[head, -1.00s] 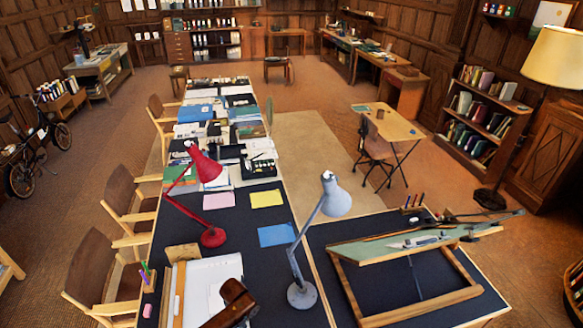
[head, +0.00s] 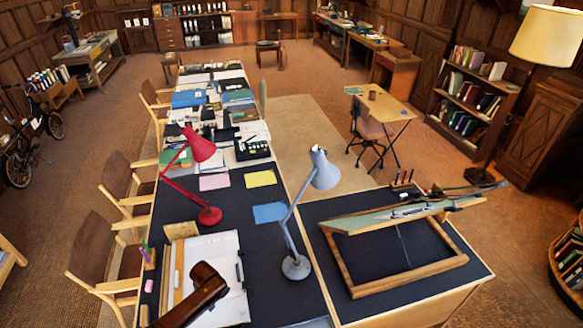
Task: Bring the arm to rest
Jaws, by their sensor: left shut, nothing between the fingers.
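My left arm comes in at the bottom edge, left of centre, as a dark brown shape. Its end, with my left gripper (head: 212,281), is over the drawing board with white paper (head: 215,249) at the near end of the long dark table. The gripper is shut with nothing held. Its fingers are hard to make out. My right gripper is out of view.
A red lamp (head: 209,215) and a grey lamp (head: 296,267) stand on the long table (head: 270,300). A tilted wooden-framed board (head: 395,275) is at the right. A pen holder (head: 149,258) and chairs (head: 112,255) are at the left.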

